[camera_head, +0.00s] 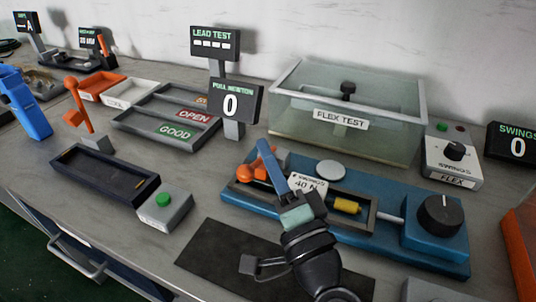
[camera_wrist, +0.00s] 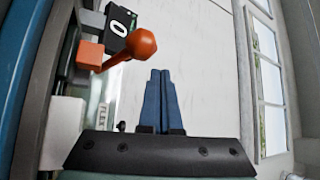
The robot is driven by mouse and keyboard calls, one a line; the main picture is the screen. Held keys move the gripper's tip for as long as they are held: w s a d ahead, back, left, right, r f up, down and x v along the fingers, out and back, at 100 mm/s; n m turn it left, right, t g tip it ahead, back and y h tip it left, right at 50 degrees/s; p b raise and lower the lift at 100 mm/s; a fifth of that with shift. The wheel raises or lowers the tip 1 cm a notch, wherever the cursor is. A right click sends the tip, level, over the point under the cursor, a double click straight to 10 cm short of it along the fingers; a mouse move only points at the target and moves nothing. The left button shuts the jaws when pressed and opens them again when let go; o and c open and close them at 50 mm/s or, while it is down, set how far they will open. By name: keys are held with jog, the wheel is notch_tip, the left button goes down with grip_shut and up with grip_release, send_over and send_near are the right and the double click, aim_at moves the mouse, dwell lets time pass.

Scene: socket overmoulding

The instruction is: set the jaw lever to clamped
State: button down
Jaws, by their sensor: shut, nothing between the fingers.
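The blue pull fixture (camera_head: 400,251) lies at the front right in the head view. At its left end is an orange jaw lever (camera_head: 246,172), partly hidden behind my gripper. In the wrist view the lever (camera_wrist: 140,43) shows as an orange ball on a short arm, by an orange block (camera_wrist: 90,56). My gripper (camera_head: 263,145) has its blue fingers together and empty, just beside the lever in the head view. In the wrist view the fingertips (camera_wrist: 159,72) are below and right of the ball, with a visible gap. I cannot tell the lever's setting.
The PULL NEWTON display (camera_head: 235,104) reads 0 behind the fixture. The glass FLEX TEST box (camera_head: 390,130) stands behind it. A black knob (camera_head: 440,213) is at the fixture's right end. Another orange lever (camera_head: 77,99) stands at the left. A dark mat (camera_head: 225,255) lies in front.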

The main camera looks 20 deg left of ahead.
jog(key=b+v, duration=0.1)
jog(key=v, duration=1.2)
jog(key=shift+r, duration=0.1)
jog(key=w+d+r+n+t+h, duration=0.1)
jog(key=w+r+n+t+h, duration=0.2)
jog(key=r, duration=0.5)
jog(key=w+r+n+t+h, duration=0.1)
jog(key=w+r+n+h, duration=0.2)
jog(key=w+r, duration=0.35)
jog(key=s+d+r+t+h, duration=0.2)
jog(key=s+r+t+h, duration=0.25)
jog(key=r, duration=0.65)
jog(key=s+d+r+t+h, duration=0.35)
jog(key=s+r+h, duration=0.2)
jog(key=r, duration=0.55)
notch_tip(320, 180, up, 27)
jog(key=a+y+p, duration=0.1)
jog(key=p, duration=2.7)
jog(key=shift+w+f, duration=0.15)
jog(key=shift+w, duration=0.05)
